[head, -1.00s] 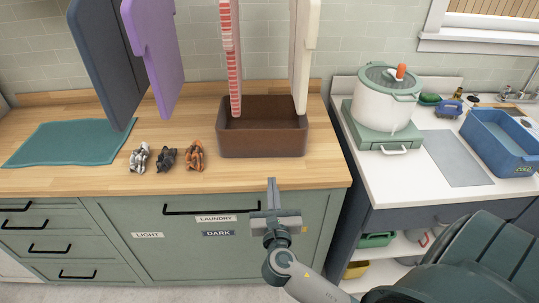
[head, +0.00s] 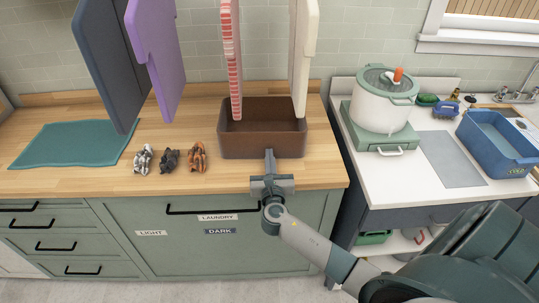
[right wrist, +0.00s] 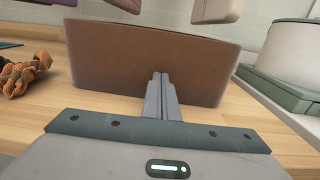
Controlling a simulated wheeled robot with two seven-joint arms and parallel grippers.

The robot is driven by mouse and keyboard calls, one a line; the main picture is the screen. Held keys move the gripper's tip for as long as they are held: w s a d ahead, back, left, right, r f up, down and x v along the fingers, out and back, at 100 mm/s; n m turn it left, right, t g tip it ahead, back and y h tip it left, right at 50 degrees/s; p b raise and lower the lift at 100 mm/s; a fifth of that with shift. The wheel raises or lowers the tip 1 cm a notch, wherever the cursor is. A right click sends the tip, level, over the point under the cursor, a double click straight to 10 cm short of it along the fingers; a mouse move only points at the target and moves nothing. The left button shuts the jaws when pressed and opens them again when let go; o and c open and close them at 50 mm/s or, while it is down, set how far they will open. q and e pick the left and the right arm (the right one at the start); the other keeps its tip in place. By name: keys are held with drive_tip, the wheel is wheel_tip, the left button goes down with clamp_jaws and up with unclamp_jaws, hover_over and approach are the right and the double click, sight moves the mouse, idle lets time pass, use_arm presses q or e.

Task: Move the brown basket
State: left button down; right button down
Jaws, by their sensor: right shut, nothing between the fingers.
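The brown basket (head: 262,142) sits upright on the wooden counter, below the hanging towels, and looks empty inside. My right gripper (head: 269,153) is shut and empty, pointing at the basket's front wall. In the right wrist view the shut fingers (right wrist: 161,80) overlap the lower middle of the basket's front wall (right wrist: 110,60); I cannot tell whether they touch it. My left gripper is not in view.
Several towels hang above the counter, including a striped one (head: 232,70) and a cream one (head: 303,60) over the basket. Three small knotted items (head: 170,160) lie left of it. A white pot (head: 382,100) on a green stand is to the right. A teal cloth (head: 70,144) lies far left.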

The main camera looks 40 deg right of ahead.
drive_tip(key=shift+w, duration=0.1)
idle(0.3)
drive_tip(key=b, duration=0.5)
approach(267, 123)
drive_tip(key=w+r, duration=0.1)
drive_tip(key=w+d+r, duration=0.1)
drive_tip(key=w, duration=0.1)
drive_tip(key=w+d+r, duration=0.1)
drive_tip(key=shift+w+r, duration=0.25)
drive_tip(key=shift+r, duration=0.15)
drive_tip(key=shift+s, duration=0.1)
